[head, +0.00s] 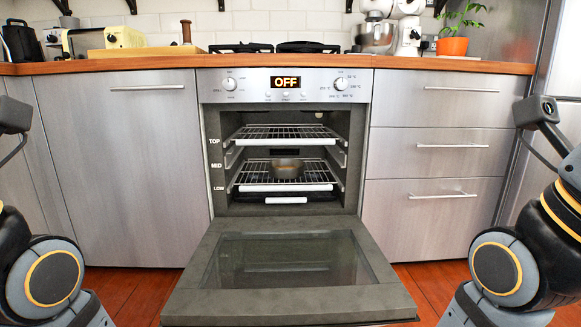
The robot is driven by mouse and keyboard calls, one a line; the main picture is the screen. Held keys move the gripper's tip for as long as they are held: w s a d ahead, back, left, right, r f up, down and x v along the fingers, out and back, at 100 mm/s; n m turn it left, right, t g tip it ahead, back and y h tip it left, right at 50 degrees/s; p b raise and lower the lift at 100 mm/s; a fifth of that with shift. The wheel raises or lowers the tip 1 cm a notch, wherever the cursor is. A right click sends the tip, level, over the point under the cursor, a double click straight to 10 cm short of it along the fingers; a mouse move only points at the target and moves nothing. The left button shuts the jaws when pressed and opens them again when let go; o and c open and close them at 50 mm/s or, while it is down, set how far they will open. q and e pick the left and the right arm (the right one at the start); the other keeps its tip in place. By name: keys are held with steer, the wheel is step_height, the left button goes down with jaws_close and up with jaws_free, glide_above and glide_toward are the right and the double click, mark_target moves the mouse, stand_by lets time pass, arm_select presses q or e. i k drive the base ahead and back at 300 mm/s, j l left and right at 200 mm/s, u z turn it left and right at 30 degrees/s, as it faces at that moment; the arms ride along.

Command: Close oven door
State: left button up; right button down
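The oven (286,85) is built into the counter front, and its display reads OFF. Its door (230,303) is folded down, lying about level and reaching toward me, with a glass pane in the middle. Inside are an upper rack (282,133), a lower rack (260,176) and a tray below. Parts of my two arms show at the left and right edges, well to either side of the door. Neither gripper's fingers show in the view.
Steel cabinets (120,160) stand left of the oven and drawers (440,150) with bar handles stand right. The wooden countertop (180,61) carries a toaster, a stand mixer and a potted plant (453,46). Red wooden floor (125,288) is free on both sides of the door.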

mark_target(304, 271)
steer(key=k+u, duration=0.2)
steer(key=u, duration=0.15)
steer(key=k+u, duration=0.35)
steer(key=k+j+u, duration=0.1)
steer(key=u, duration=0.25)
